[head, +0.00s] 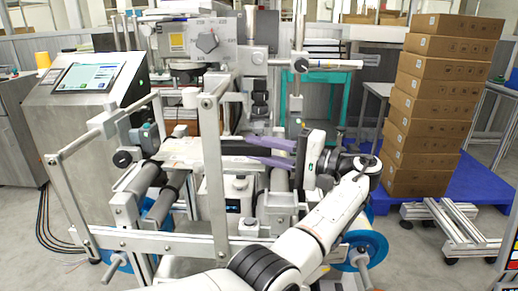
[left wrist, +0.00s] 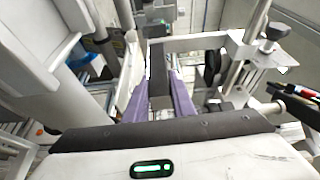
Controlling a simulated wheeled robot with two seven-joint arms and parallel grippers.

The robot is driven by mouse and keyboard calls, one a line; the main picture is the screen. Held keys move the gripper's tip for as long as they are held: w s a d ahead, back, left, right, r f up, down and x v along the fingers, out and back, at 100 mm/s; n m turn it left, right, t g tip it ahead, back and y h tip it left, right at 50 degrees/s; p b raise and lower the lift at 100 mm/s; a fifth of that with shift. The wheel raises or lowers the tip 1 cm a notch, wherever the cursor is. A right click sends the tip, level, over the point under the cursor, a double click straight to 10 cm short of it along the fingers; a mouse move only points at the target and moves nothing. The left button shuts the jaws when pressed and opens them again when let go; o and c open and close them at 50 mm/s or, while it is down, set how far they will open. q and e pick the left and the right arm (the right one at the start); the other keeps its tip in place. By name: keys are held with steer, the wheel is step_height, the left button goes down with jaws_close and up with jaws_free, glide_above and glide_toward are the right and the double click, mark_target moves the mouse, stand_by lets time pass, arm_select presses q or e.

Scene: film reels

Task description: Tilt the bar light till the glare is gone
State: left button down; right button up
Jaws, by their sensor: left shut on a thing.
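My left gripper (head: 249,149) reaches in from the right of the machine frame in the head view, its two purple fingers pointing left. It is shut on a dark bar, which I take to be the bar light (head: 236,146). In the left wrist view the dark bar (left wrist: 160,88) lies between the purple fingers of the gripper (left wrist: 161,76). A pale web or sheet (head: 182,151) lies across the machine to the left of the fingers. I cannot make out a clear glare patch on it. My right gripper does not show.
An upright metal post (head: 214,185) stands in front of the bar. A console with a screen (head: 88,77) is at the left. Stacked cartons (head: 435,100) stand on a blue pallet (head: 470,180) at the right. Blue reels (head: 367,250) sit low on the machine.

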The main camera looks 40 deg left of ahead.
arm_select(q)
steer(key=shift+f+n+b, duration=0.2)
steer(key=shift+n+b, duration=0.1)
steer(key=shift+b, duration=0.5)
steer(key=n+y+b, duration=0.1)
steer(key=n+b, duration=0.1)
steer(key=b, duration=0.1)
steer(key=shift+f+g, duration=0.15)
steer(key=shift+g, duration=0.15)
steer(key=n+b, duration=0.2)
steer(key=b, duration=0.2)
steer(key=shift+y+b, duration=0.3)
steer(key=shift+b, duration=0.05)
steer(key=shift+r+n+g+b, duration=0.35)
steer(key=shift+n+g+b, duration=0.25)
steer(key=shift+n+b, duration=0.3)
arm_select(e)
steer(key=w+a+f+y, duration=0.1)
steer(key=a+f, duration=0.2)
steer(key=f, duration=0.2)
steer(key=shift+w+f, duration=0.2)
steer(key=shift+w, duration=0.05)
arm_select(q)
steer(key=c, duration=1.5)
jaws_free()
